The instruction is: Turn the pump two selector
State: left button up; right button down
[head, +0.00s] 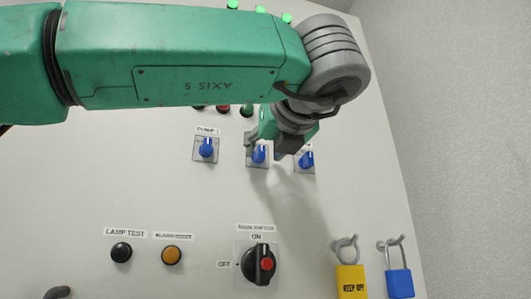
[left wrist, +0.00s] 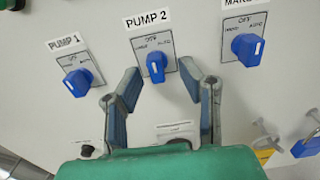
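The pump two selector is a blue knob (left wrist: 156,66) on a square plate under the label PUMP 2 in the left wrist view. Its white pointer mark leans slightly left of straight down there. It also shows in the head view (head: 259,154), partly covered by my gripper. My left gripper (left wrist: 161,76) is open, with one fingertip on each side of this knob. Whether either finger touches it I cannot tell. In the head view the left gripper (head: 264,152) reaches down to the panel at the middle selector. My right gripper does not show.
The pump 1 selector (head: 206,148) and another blue selector (head: 307,160) flank it closely. Below are a black lamp test button (head: 121,252), an orange button (head: 172,255), a main switch (head: 262,264), a yellow padlock (head: 351,282) and a blue padlock (head: 399,283).

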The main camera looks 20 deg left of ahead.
pick_arm(q)
jog(key=v, duration=1.1)
jog(key=shift+w, duration=0.1)
